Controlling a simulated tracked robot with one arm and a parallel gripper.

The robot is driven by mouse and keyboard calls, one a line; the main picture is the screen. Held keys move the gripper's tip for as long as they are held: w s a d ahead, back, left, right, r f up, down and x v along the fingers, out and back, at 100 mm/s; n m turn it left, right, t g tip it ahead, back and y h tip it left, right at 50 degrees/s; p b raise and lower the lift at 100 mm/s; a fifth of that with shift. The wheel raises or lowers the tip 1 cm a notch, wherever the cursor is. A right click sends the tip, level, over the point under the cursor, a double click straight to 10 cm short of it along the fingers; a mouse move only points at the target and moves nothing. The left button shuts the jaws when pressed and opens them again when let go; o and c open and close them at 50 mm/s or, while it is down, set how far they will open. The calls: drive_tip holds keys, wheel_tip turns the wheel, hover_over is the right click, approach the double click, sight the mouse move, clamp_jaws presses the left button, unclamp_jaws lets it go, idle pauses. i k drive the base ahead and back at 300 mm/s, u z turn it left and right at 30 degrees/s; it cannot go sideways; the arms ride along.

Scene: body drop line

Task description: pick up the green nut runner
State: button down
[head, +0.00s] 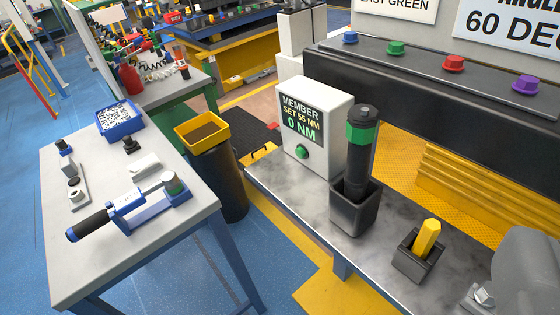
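The green nut runner (362,135) is a black upright tool with a green band near its top. It stands with its lower end inside a dark square holder (352,217) on the grey bench. It leans very slightly, and nothing is gripping it. Its lower tip is hidden in the holder. My gripper does not show clearly anywhere in the head view.
A white torque display (311,128) reading 0 NM stands close left of the nut runner. A yellow hex piece (427,238) sits in a holder to the right. A rounded grey object (528,262) fills the lower right corner. A table (85,272) with a blue tool stands left.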

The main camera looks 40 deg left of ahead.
sight(362, 121)
drive_tip(key=z, duration=1.6)
drive_tip(key=k, duration=1.15)
drive_tip(key=u, duration=1)
drive_tip(key=i, duration=1)
drive_tip(key=z, duration=0.05)
